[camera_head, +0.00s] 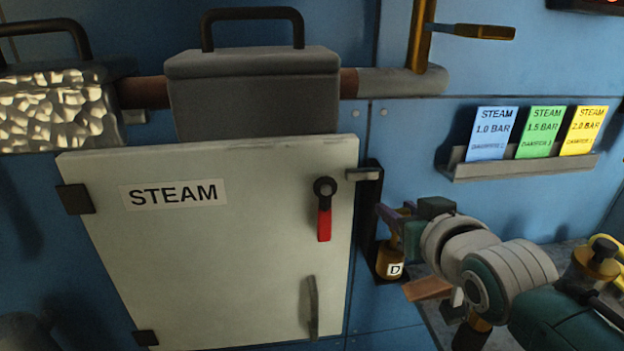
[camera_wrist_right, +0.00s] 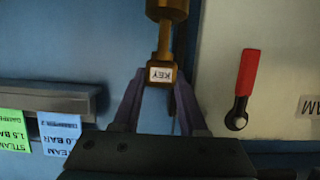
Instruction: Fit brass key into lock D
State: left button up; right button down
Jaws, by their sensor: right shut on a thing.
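Lock D (camera_head: 384,260) is a brass cylinder with a white "D" label, low on a dark bracket right of the white STEAM door (camera_head: 200,265). My right gripper (camera_head: 392,218), with purple fingers, is just above it in the head view. In the right wrist view my right gripper (camera_wrist_right: 160,92) is shut on the brass key (camera_wrist_right: 162,56), whose square head reads "KEY". The key's shaft points at the brass lock body (camera_wrist_right: 167,9) and appears to meet it. I cannot tell how far the shaft is inside. My left gripper is not in view.
The door has a red-handled lever (camera_head: 324,222) and a grey pull handle (camera_head: 313,307). A grey rack (camera_head: 475,171) at the right holds blue, green and yellow STEAM cards. A brass fitting with a black knob (camera_head: 597,262) stands at the lower right. Pipes cross above the door.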

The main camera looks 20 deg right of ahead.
jog(key=shift+f+b, duration=1.5)
jog(key=shift+f, duration=0.3)
jog(key=shift+c, duration=1.8)
grip_release()
jog(key=p+v, duration=0.2)
jog(key=v, duration=0.8)
